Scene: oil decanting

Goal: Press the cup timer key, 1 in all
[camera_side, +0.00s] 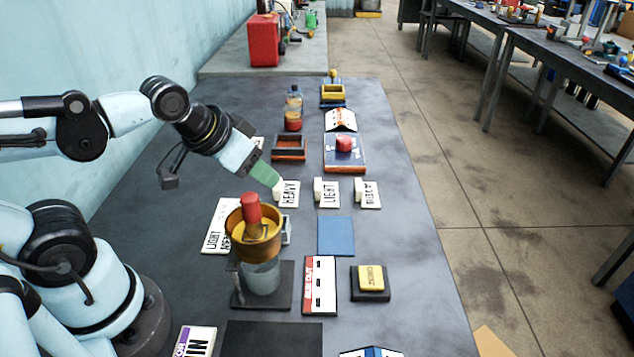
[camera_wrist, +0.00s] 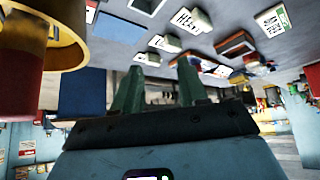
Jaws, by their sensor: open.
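My gripper (camera_side: 266,174) has green fingers and is open and empty. In the side view its tips are beside the white peg at the HEAVY card (camera_side: 289,195), in front of it or touching; I cannot tell. In the wrist view the two fingers (camera_wrist: 158,88) stand apart with nothing between them. A yellow key (camera_side: 371,277) on a black base sits at the near right; its lettering is too small to read surely. A red button (camera_side: 344,144) sits on a blue plate farther back. I cannot tell which is the cup timer key.
LIGHT (camera_side: 328,194) and another card (camera_side: 367,195) lie right of HEAVY. A blue mat (camera_side: 336,236) lies flat. A bottle (camera_side: 293,108) stands at the back.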

